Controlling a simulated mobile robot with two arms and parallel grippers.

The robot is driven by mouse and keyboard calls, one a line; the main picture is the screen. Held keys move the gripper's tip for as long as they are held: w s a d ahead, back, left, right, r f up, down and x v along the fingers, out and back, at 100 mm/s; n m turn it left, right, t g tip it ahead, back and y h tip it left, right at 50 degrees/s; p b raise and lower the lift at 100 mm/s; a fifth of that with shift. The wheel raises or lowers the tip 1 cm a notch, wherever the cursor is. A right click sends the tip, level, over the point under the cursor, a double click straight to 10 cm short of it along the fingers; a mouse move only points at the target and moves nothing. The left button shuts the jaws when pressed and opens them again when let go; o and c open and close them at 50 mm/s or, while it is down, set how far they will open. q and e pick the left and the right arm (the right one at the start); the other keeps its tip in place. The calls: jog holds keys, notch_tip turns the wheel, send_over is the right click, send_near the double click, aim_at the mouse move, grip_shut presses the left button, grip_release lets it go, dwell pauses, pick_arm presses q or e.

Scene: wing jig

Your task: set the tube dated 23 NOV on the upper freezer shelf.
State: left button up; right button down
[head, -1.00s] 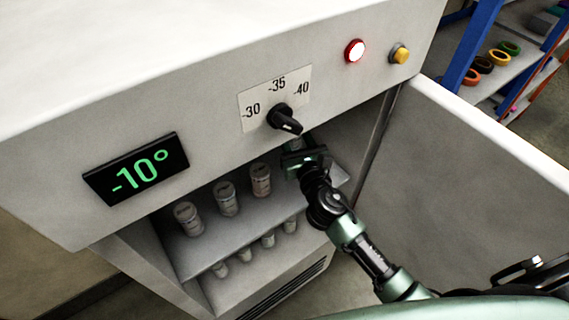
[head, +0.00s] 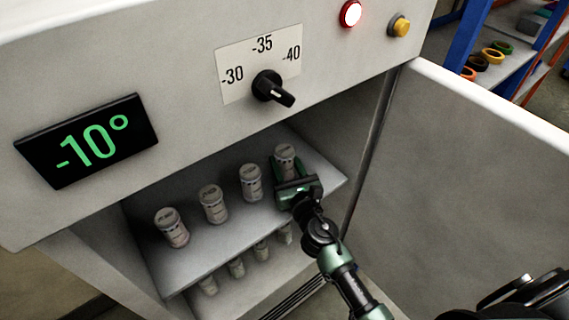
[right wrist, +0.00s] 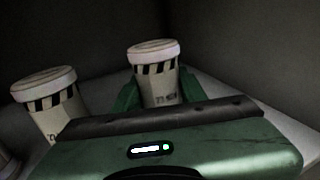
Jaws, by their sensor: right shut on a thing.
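My right gripper (head: 296,184) is inside the open freezer, over the right end of the upper shelf (head: 200,256). It is shut on a white-capped tube (head: 285,153), which looks upright. The right wrist view shows this tube (right wrist: 155,75) between the green fingers, with a striped band under its cap. Small print shows on it, but I cannot read the date surely. The tube's base is hidden behind the gripper, so I cannot tell whether it touches the shelf. My left gripper is not in view.
Three more tubes stand on the upper shelf, the nearest (head: 250,182) just left of the held one. Several tubes (head: 236,267) stand on the lower shelf. The open door (head: 470,190) is at the right. The display (head: 87,142) reads -10°; a red lamp (head: 350,14) is lit.

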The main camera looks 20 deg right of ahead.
jog(key=c, duration=0.8)
grip_release()
jog(key=shift+f, duration=0.1)
jog(key=shift+s, duration=0.2)
jog(key=s+b, duration=0.1)
jog(key=s, duration=0.4)
jog(key=s+b, duration=0.1)
jog(key=s, duration=0.4)
jog(key=shift+s+d, duration=0.2)
jog(key=shift+s, duration=0.2)
jog(key=shift+s+b, duration=0.3)
jog(key=shift+s, duration=0.15)
